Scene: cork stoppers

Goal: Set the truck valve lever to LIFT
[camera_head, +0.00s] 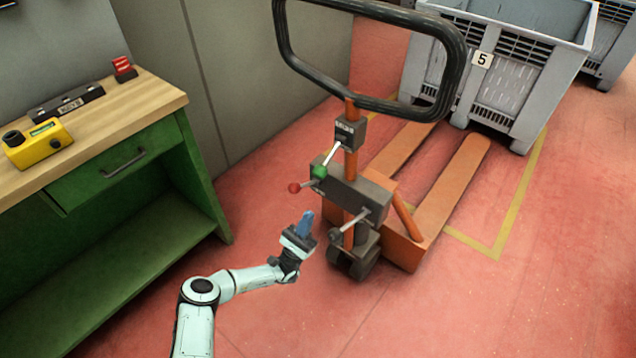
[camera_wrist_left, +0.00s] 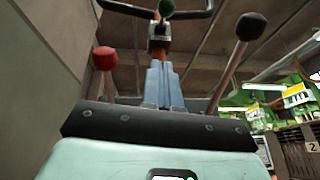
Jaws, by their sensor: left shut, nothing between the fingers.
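The orange pallet truck (camera_head: 403,238) stands right of centre with a dark valve block (camera_head: 352,188) on its column. Its levers end in a red knob (camera_head: 294,188), a green knob (camera_head: 318,171) and a black knob (camera_head: 336,235). Which is the valve lever, I cannot tell; the label plate (camera_head: 347,130) is too small to read. My left gripper (camera_head: 305,220) is shut and empty, below the red knob and left of the black one, apart from both. In the left wrist view its blue fingers (camera_wrist_left: 161,82) point up between the red knob (camera_wrist_left: 104,57) and black knob (camera_wrist_left: 251,25).
A looped black handle (camera_head: 440,60) tops the truck. A grey crate (camera_head: 500,75) numbered 5 stands beyond the forks (camera_head: 452,185). A green workbench (camera_head: 125,165) with a yellow control box (camera_head: 38,145) is at left. Red floor is free at front right.

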